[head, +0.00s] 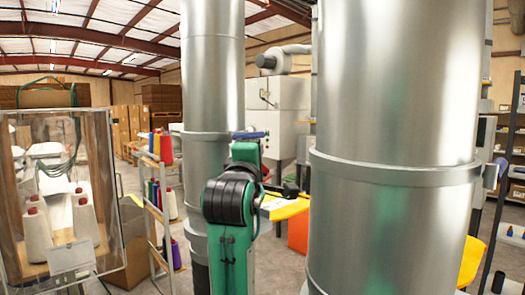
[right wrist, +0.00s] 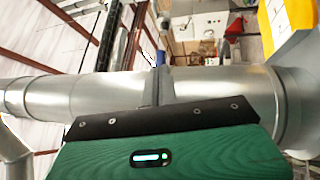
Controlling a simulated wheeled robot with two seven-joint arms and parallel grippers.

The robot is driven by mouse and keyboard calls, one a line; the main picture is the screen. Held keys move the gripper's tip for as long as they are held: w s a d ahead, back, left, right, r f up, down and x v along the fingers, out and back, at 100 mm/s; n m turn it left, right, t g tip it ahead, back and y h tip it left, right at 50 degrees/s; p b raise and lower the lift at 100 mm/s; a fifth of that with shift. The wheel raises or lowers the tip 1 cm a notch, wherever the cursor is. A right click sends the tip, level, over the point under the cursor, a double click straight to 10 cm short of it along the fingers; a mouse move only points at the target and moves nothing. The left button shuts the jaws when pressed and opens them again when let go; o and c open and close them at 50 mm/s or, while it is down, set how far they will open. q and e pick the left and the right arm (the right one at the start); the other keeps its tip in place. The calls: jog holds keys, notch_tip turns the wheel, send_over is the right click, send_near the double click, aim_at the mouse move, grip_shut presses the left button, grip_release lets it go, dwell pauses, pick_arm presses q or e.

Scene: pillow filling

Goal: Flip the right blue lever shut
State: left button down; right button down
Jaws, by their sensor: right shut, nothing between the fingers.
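A blue lever (head: 250,134) sticks out sideways at the band on the right side of the left metal duct (head: 212,70). A blue lever (right wrist: 163,52) also shows in the right wrist view, beside the band of a duct (right wrist: 100,97). My right arm stands in front of the left duct in the head view, its green and black links just below the lever. The dark end of my right gripper (head: 290,190) points right, shut and empty, apart from the lever. In the right wrist view my green hand and black plate fill the bottom. My left gripper is not in view.
A wide metal duct (head: 390,100) stands close on the right and hides much behind it. A yellow-topped surface (head: 285,208) lies behind my arm. A clear case (head: 93,128) with white cones and a rack of coloured spools (head: 155,195) stand at the left.

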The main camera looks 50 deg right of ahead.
jog(key=b+v, duration=0.1)
jog(key=v, duration=0.5)
jog(key=shift+d, duration=0.1)
dwell(0.3)
